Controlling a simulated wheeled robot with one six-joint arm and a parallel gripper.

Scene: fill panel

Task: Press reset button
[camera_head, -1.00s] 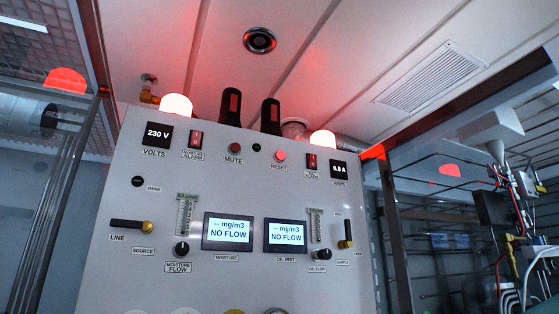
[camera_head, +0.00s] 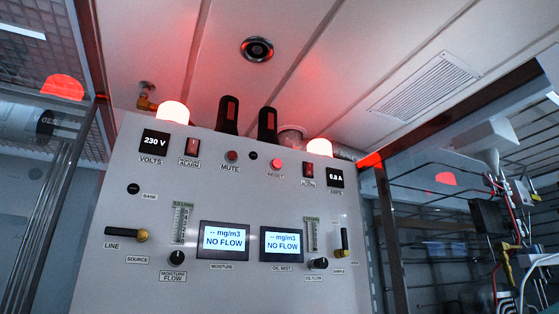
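The reset button (camera_head: 275,163) is a small round bright red button near the top of the light grey panel (camera_head: 110,285), right of centre, with a RESET label under it. A darker red mute button (camera_head: 231,156) sits to its left, with a small black round fitting (camera_head: 253,156) between them. Nothing touches or covers the reset button. My gripper is not in view.
Two red lamps (camera_head: 173,113) (camera_head: 319,147) glow on the panel's top, with two black upright parts between them. Both displays (camera_head: 223,240) (camera_head: 282,244) read NO FLOW. A red rocker switch (camera_head: 308,170) is right of reset. Pipes and cables (camera_head: 500,230) stand at right.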

